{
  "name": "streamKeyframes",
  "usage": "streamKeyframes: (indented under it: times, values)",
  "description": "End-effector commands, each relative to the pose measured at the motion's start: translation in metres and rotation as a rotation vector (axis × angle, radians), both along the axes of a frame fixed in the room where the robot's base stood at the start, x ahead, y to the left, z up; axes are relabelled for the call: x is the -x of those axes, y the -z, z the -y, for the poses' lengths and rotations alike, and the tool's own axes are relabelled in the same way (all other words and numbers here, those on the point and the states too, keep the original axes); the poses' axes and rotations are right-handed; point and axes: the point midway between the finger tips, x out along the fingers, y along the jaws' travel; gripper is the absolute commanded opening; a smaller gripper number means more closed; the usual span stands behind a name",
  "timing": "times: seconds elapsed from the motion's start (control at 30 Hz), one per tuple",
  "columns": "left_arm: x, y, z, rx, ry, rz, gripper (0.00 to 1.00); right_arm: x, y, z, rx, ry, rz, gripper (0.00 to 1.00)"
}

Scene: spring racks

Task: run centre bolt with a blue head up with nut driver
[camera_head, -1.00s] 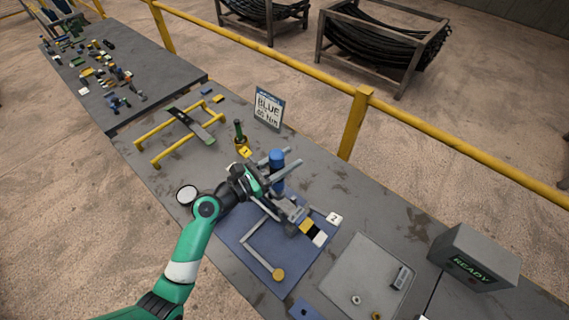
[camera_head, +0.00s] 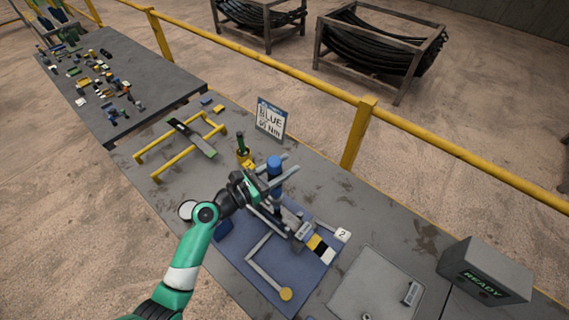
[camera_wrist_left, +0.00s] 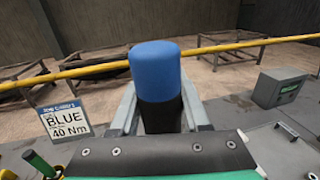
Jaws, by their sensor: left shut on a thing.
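My left gripper (camera_head: 268,193) is shut around a dark upright cylinder with a rounded blue top (camera_head: 274,163), which looks like the nut driver. In the left wrist view the blue top (camera_wrist_left: 156,66) and dark body (camera_wrist_left: 161,116) stand between the two grey fingers. It is above the blue mat (camera_head: 245,262), beside a grey fixture with a yellow, black and white block (camera_head: 320,248). The cylinder's lower end is hidden by the gripper, and I cannot make out a bolt under it. My right gripper is not in view.
A sign reading BLUE (camera_head: 271,120) stands behind the gripper, close to a green-handled tool (camera_head: 241,143) in a yellow holder. A yellow rack (camera_head: 170,163) is to the left. A grey tray (camera_head: 365,285) and READY box (camera_head: 484,270) are to the right.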

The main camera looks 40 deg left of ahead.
Motion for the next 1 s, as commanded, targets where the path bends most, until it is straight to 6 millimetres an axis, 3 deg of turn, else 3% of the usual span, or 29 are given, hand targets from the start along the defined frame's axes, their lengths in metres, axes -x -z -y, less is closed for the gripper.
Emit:
streamKeyframes:
  times: [0.1,0.33,1.0]
  values:
    - [0.0,0.016,0.0,0.002,0.0,0.003,0.0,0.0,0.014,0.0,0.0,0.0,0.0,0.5]
    - [0.0,0.031,0.0,0.001,0.0,0.004,0.0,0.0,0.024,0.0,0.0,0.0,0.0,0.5]
    - [0.0,0.034,0.0,0.0,0.0,0.004,0.0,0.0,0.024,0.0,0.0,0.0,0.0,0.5]
